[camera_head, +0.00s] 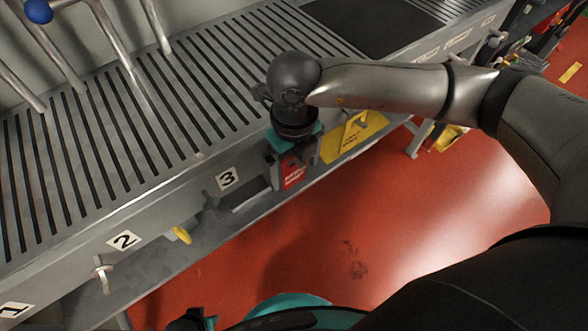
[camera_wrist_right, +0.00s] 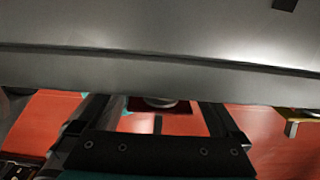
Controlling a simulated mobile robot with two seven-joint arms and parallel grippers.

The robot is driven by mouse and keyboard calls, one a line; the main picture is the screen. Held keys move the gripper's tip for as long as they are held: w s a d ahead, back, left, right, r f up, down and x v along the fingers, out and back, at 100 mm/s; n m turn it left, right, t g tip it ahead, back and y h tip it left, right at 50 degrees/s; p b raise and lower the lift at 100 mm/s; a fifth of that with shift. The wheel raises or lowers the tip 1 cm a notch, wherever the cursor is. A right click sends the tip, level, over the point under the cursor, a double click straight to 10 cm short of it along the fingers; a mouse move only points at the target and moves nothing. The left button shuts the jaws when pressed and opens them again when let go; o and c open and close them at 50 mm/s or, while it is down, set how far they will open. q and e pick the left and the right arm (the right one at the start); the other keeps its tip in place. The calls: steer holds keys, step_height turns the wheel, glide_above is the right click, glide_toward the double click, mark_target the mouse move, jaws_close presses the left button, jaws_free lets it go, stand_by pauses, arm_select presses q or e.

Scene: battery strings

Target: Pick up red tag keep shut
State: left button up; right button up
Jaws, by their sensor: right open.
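The red tag (camera_head: 293,177) with white lettering hangs at the front face of the grey bench, right of the number 3 label. My right gripper (camera_head: 291,166) is at the tag, pointing down, with its open fingers on either side of it. In the right wrist view a dark red piece (camera_wrist_right: 165,106) shows between the fingers (camera_wrist_right: 155,118), close under the bench edge, partly hidden. I cannot tell whether the fingers touch it. My left gripper is not in view.
The slotted bench top (camera_head: 150,110) runs along the left and back. Number labels, a small hook (camera_head: 103,277) and a yellow tag (camera_head: 181,235) are on its front. A yellow sign (camera_head: 352,136) is right of my gripper. The red floor (camera_head: 330,235) in front is clear.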

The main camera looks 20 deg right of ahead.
steer(key=c, duration=1.3)
